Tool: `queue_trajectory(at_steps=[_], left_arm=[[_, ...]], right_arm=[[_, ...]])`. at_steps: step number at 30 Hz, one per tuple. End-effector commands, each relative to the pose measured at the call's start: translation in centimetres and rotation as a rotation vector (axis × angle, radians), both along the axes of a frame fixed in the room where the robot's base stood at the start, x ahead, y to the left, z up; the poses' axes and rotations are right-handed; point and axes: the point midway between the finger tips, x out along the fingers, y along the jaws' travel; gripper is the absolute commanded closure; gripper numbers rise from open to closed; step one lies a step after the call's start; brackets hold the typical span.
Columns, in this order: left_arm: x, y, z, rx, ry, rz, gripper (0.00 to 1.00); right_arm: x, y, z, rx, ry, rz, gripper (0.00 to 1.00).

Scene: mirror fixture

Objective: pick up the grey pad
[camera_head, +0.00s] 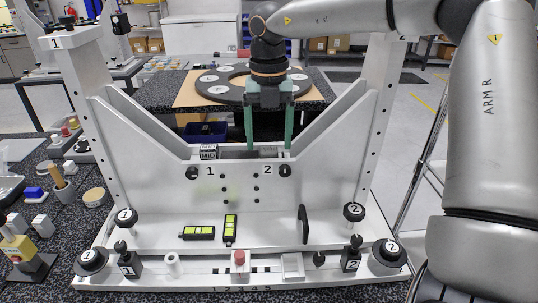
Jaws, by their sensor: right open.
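My right gripper (268,142) comes down from above, behind the top edge of the white fixture (230,175). Its two teal fingers are open and apart. A small grey block (268,151), which looks like the grey pad, shows between the fingertips. Its lower part is hidden by the fixture's front panel, and I cannot tell whether the fingers touch it. A grey block marked MID (208,152) sits left of the gripper in the same recess. My left gripper is not in view.
The fixture's slanted side walls rise left and right of the gripper. Two black-and-yellow levels (198,233) lie on its base. Black knobs and a red-topped piece (239,259) stand along the front. Behind is a table with a dark ring (215,88). Loose parts crowd the left bench.

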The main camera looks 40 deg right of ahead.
Motion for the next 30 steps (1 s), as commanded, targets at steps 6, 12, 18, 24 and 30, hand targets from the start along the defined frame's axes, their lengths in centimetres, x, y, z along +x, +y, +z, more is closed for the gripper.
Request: queue_trajectory(at_steps=[6,12,18,24,30], left_arm=[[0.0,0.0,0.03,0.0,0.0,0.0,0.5],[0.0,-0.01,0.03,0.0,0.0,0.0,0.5],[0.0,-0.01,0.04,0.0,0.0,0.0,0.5],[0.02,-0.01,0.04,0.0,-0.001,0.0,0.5],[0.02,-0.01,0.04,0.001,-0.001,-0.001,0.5]], right_arm=[[-0.01,-0.01,-0.91,-0.001,-0.001,0.0,0.2],[0.0,-0.01,-0.86,-0.001,-0.001,0.0,0.3],[0.01,-0.01,-0.83,0.0,-0.001,0.0,0.53],[0.01,-0.01,-0.82,-0.001,-0.001,0.0,0.75],[0.01,0.0,-0.81,0.0,-0.001,0.0,0.98]])
